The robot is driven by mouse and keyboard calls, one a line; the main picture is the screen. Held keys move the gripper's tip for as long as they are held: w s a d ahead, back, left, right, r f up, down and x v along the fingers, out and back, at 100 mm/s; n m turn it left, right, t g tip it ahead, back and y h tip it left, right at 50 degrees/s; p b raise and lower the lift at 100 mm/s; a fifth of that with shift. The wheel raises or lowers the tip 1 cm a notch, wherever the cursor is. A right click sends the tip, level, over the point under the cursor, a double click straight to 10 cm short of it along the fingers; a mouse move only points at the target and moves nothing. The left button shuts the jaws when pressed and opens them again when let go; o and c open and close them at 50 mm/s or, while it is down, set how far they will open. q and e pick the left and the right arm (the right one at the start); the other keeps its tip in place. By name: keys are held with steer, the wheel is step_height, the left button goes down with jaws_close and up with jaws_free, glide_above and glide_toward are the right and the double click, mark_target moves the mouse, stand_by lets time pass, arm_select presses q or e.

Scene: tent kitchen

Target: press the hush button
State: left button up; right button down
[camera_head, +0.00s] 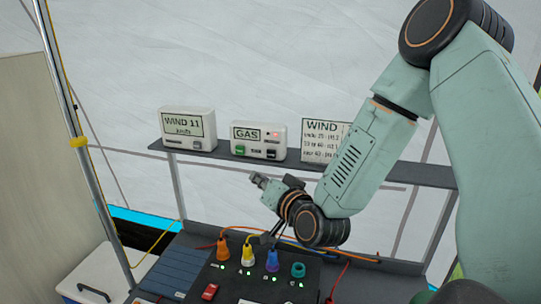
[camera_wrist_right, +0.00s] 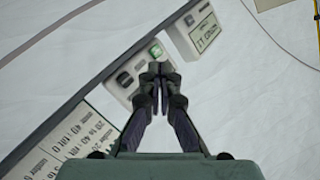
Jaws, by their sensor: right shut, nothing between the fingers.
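The white GAS box (camera_head: 258,141) stands on the shelf with a green button (camera_head: 240,150), a dark button (camera_head: 271,154) and a small red light. Labels by the buttons are too small to read, so I cannot tell which is hush. The box also shows in the right wrist view, with its green button (camera_wrist_right: 156,50) and dark button (camera_wrist_right: 124,79). My right gripper (camera_head: 259,181) is shut and empty, in front of and below the box. In the wrist view its fingertips (camera_wrist_right: 155,74) overlap the box's lower edge; contact is not visible. My left gripper is out of view.
A WIND 11 box (camera_head: 188,127) stands left of the GAS box, and a WIND board (camera_head: 324,141) right of it. Below the shelf (camera_head: 225,155), a dark panel (camera_head: 245,287) carries coloured plugs and cables near my right wrist. A metal pole (camera_head: 75,115) rises at left.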

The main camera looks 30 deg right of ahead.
mark_target(271, 154)
steer(key=shift+d, duration=0.1)
steer(key=shift+w+d+p, duration=0.25)
steer(key=shift+w+d, duration=1.15)
steer(key=shift+d, duration=0.25)
steer(key=shift+w+d+p, duration=0.25)
steer(key=shift+w+d, duration=1.15)
steer(key=shift+d, duration=0.2)
steer(key=shift+w+d, duration=0.3)
steer(key=shift+d, duration=0.05)
steer(key=shift+w+d, duration=0.3)
steer(key=shift+d, duration=0.05)
steer(key=shift+s+a, duration=0.1)
steer(key=shift+a, duration=0.05)
steer(key=shift+s+a, duration=0.5)
steer(key=shift+a, duration=0.05)
